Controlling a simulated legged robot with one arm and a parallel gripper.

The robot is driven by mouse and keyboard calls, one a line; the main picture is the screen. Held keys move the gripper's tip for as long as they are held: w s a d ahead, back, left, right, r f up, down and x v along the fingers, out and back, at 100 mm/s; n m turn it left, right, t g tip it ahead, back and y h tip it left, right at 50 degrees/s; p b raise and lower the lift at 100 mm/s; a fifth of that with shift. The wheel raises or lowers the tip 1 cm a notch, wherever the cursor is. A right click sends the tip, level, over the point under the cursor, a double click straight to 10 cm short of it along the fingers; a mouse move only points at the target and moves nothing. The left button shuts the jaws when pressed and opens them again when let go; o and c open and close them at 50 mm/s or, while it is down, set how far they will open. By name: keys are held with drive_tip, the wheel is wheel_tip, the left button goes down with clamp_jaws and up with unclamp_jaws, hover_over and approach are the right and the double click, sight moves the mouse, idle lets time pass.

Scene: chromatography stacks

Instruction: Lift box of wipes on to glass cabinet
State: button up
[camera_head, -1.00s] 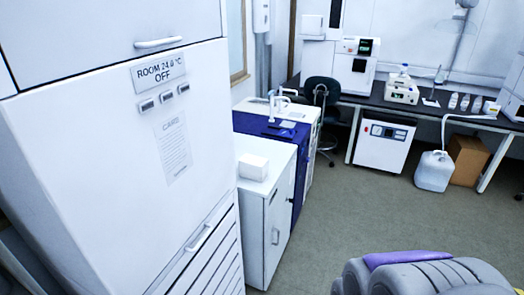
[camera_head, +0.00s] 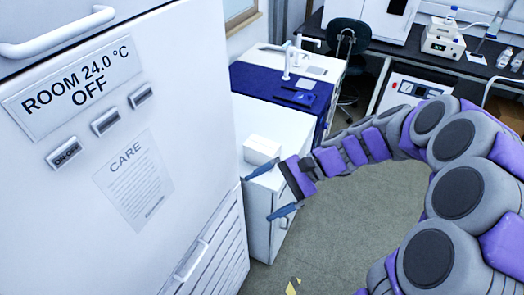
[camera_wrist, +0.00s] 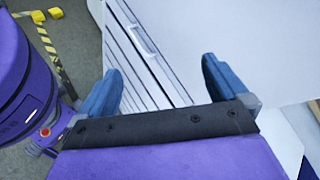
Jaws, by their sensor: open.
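A plain white box (camera_head: 262,149), likely the box of wipes, sits on top of a low white cabinet (camera_head: 259,225) in the head view. My gripper (camera_head: 257,197) is open and empty, with two blue fingers pointing left. It is just in front of the box, one finger close below it near the cabinet's top edge. I cannot tell whether that finger touches. In the wrist view my gripper (camera_wrist: 162,65) has its fingers spread, facing a white surface with slats; the box does not show there. I cannot make out a glass cabinet.
A tall white unit (camera_head: 190,130) with a "ROOM 24.0 °C OFF" panel fills the left, close to my gripper. A blue-and-white unit (camera_head: 284,92) stands behind the low cabinet. A dark chair (camera_head: 349,38) and lab bench are farther back. Open floor (camera_head: 350,225) lies right.

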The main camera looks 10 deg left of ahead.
drive_tip(key=w+f+m+t+y, duration=0.2)
drive_tip(key=w+f+m+y, duration=0.15)
drive_tip(key=w, duration=0.65)
drive_tip(key=w+d+f+m+t+y+p, duration=0.2)
drive_tip(key=w+d+f+m+t+p, duration=0.1)
drive_tip(key=w+d+f+m+t, duration=0.9)
drive_tip(key=g+b, duration=0.2)
drive_tip(key=b, duration=0.1)
approach(268, 150)
drive_tip(key=shift+m+h, duration=0.25)
drive_tip(key=shift+m, duration=0.1)
drive_tip(key=w+a+f, duration=0.2)
drive_tip(key=w+a, duration=0.1)
drive_tip(key=shift+w+a+f, duration=0.2)
drive_tip(key=shift+a, duration=0.1)
drive_tip(key=shift+r+b+x, duration=0.15)
drive_tip(key=shift+b+x, duration=0.3)
drive_tip(key=shift+x, duration=1.1)
drive_tip(key=shift+r+b+x, duration=0.2)
drive_tip(key=shift+b+x, duration=0.2)
drive_tip(key=shift+x, duration=1.2)
drive_tip(key=shift+s+a, duration=0.1)
drive_tip(key=shift+s, duration=0.1)
drive_tip(key=shift+c, duration=0.3)
drive_tip(key=c, duration=1)
